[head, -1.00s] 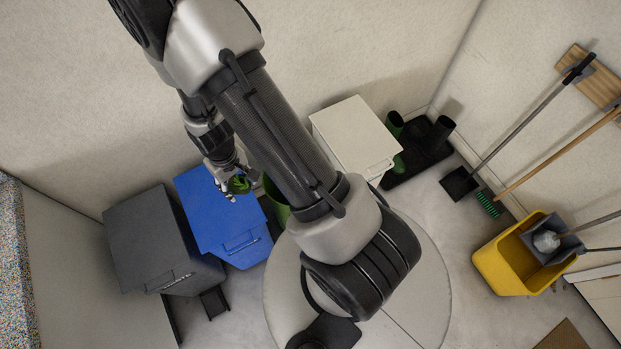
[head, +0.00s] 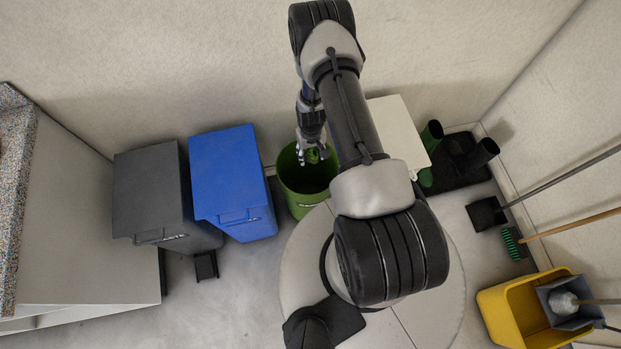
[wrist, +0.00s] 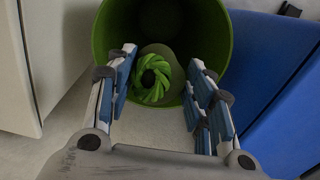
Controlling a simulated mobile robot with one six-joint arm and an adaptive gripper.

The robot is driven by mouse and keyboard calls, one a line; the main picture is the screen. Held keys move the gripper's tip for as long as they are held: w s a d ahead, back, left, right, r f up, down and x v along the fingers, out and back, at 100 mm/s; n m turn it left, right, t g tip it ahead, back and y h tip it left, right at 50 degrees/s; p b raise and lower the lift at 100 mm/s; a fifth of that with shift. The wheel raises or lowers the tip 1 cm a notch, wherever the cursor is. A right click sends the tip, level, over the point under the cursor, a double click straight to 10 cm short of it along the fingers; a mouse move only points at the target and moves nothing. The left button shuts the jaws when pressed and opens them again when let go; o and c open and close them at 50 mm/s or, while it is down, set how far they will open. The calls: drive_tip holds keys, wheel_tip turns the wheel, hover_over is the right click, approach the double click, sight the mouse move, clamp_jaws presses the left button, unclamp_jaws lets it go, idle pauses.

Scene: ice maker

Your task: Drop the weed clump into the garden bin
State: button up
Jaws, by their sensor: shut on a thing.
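The weed clump (head: 317,155) is a small green bundle in my gripper (head: 309,150). In the wrist view the clump (wrist: 150,88) shows twisted green leaves around a dark centre, with a dull olive part behind it. My gripper (wrist: 163,68) is shut on it, its blue-padded fingers on either side. The garden bin (head: 300,203) is the round green open bin on the floor. In the head view the clump appears over its mouth. In the wrist view the bin's green wall (wrist: 218,35) lies beyond the fingers; the clump overlaps its near rim. The exact height above the rim is unclear.
A lidded blue bin (head: 228,175) and a dark grey bin (head: 150,195) stand left of the garden bin. A white lidded box (head: 400,130) stands to its right, partly behind my arm. Boots, brooms and a yellow bucket (head: 510,315) are farther right.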

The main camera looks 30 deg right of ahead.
drive_tip(key=shift+f+b, duration=1.2)
drive_tip(key=shift+f, duration=1.05)
drive_tip(key=o, duration=1)
wheel_tip(320, 180, up, 12)
